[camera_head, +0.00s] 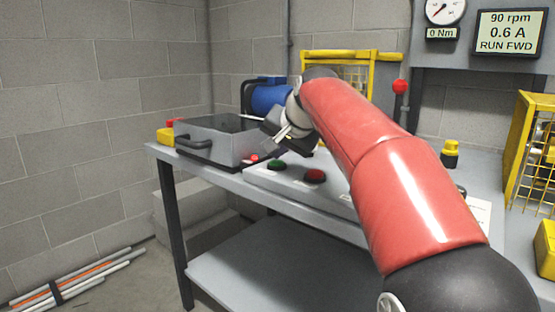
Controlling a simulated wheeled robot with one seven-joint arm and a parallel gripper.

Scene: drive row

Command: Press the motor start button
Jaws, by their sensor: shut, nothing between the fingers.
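A green button (275,165) sits on a pale sloped control panel (300,186) at the front of the bench. A red button (315,176) is just to its right on the same panel. The buttons carry no label that I can read. My gripper (282,137) is shut and empty, above and slightly right of the green button and apart from it. My red arm comes in from the lower right and hides part of the panel's right side.
A grey box with a handle (215,142) stands left of the panel, with a red-topped yellow button box (167,133) beside it. A blue motor (268,96) and yellow mesh guard (345,68) are behind.

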